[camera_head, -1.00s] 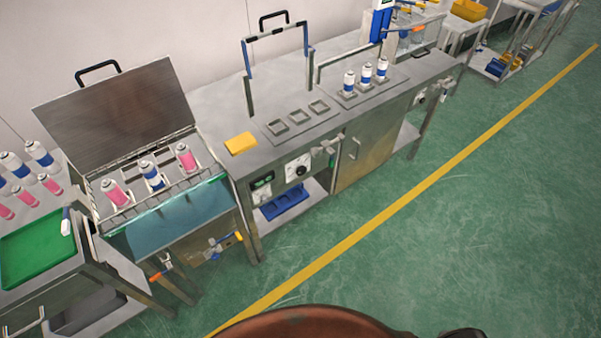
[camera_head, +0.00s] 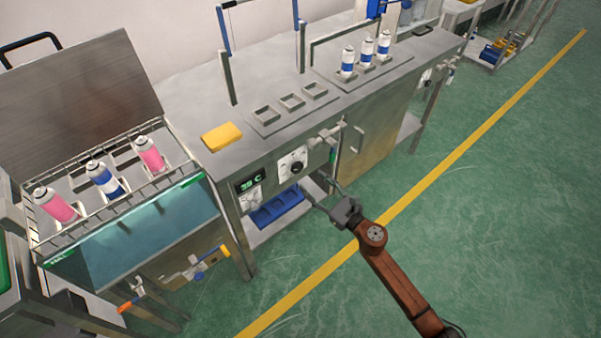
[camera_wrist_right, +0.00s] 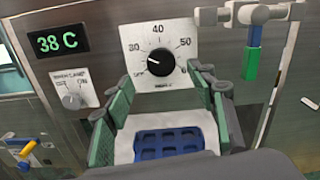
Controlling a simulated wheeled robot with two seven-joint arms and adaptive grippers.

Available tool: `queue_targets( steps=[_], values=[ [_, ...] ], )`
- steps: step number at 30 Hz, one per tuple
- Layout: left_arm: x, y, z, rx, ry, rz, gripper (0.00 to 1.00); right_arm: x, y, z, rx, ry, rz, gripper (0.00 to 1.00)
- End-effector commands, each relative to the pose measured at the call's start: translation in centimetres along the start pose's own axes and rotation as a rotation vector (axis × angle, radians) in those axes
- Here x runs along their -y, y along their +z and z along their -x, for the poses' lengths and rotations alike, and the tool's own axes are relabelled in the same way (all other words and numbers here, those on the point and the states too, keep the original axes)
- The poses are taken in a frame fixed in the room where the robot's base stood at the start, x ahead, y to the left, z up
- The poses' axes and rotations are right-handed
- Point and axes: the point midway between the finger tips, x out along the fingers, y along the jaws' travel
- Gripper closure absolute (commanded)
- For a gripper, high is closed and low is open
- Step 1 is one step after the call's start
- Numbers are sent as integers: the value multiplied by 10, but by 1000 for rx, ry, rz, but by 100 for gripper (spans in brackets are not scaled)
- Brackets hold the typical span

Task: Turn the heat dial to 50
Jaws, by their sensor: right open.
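The heat dial (camera_wrist_right: 160,67) is a black knob on a white plate marked OFF, 30, 40, 50 and a partly covered higher mark. Its white pointer appears to point left, near 30. In the head view the dial (camera_head: 297,167) is on the bench front. A green display (camera_wrist_right: 57,40) left of it reads 38 C. My right gripper (camera_head: 322,193) is open and empty in front of the panel, just below the dial. In the wrist view its green-padded fingers (camera_wrist_right: 163,88) stand apart, below and either side of the dial, with no clear contact. My left gripper is out of view.
A lamp switch (camera_wrist_right: 72,100) sits left of the dial, and a metal handle (camera_head: 326,137) juts out to its right. A blue tray (camera_head: 276,208) lies on the shelf below. A water bath (camera_head: 145,238) with cans stands left. The green floor right is clear.

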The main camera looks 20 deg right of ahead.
Motion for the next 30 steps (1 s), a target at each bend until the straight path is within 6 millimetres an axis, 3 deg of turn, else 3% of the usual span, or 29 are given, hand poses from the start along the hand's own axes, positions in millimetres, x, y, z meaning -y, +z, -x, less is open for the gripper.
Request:
queue_targets(
  steps=[12,24,30],
  values=[
    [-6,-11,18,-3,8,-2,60,1,-2,-60,-2,-2,-6,49],
    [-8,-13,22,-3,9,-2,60,1,-1,-68,-3,-3,-8,49],
    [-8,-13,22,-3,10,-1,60,1,-1,-68,-3,-3,-8,62]
  ],
)
